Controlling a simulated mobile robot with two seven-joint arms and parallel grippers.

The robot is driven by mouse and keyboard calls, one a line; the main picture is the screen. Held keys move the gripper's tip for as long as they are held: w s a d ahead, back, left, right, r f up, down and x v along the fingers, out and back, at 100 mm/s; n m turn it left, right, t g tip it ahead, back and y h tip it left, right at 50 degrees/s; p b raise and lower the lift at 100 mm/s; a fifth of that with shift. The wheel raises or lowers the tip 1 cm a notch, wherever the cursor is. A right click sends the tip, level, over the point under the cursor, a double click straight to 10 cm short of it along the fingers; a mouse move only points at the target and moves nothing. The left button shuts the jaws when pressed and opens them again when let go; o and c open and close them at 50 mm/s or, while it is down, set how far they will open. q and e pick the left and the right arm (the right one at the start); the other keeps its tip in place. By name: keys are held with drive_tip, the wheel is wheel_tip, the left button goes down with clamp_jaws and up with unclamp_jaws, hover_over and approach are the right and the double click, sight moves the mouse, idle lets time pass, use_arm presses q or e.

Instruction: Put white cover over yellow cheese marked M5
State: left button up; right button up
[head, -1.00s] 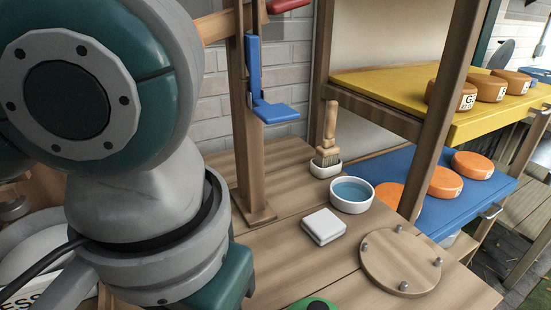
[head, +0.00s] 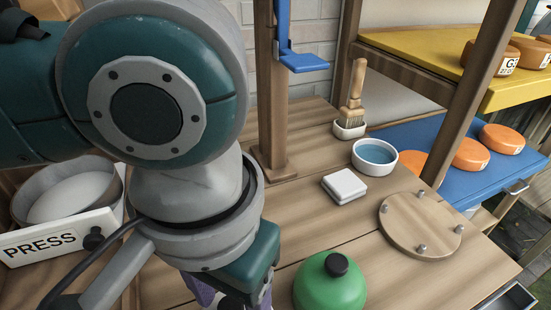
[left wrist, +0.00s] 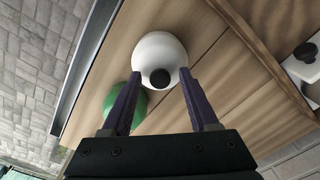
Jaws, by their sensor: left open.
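The white cover (left wrist: 158,48), a dome with a black knob (left wrist: 161,79), stands on the wooden table in the left wrist view. My left gripper (left wrist: 160,82) is open, and its two purple fingers lie on either side of the knob in the picture. I cannot tell whether they touch it. In the head view my arm hides the white cover, and only a bit of purple finger shows at the bottom edge. I see no cheese marked M5. My right gripper is not in view.
A green cover (head: 330,288) stands close by the white one. Beyond are a white block (head: 344,186), a blue-filled bowl (head: 374,157), a brush (head: 353,105) and a round pegged board (head: 420,226). Cheeses sit on a yellow shelf (head: 415,62) and a blue shelf (head: 450,185). The press (head: 45,240) is left.

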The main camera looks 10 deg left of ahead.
use_arm(q)
drive_tip(key=shift+r, duration=0.15)
wheel_tip(320, 180, up, 11)
drive_tip(key=p, duration=0.3)
drive_tip(key=s+d+f+m+t+h, duration=0.1)
drive_tip(key=s+d+f+h, duration=0.1)
drive_tip(key=d+h, duration=0.3)
drive_tip(key=s+a+f+n+t+y, duration=0.1)
drive_tip(key=s+a+f+y, duration=0.1)
drive_tip(key=a, duration=0.5)
drive_tip(key=s+a+f+t+y, duration=0.1)
drive_tip(key=s+a+f, duration=0.3)
drive_tip(key=a, duration=0.4)
drive_tip(key=shift+a+f+n+t+y, duration=0.3)
drive_tip(key=shift+f+n+y, duration=0.1)
drive_tip(key=shift+y, duration=0.4)
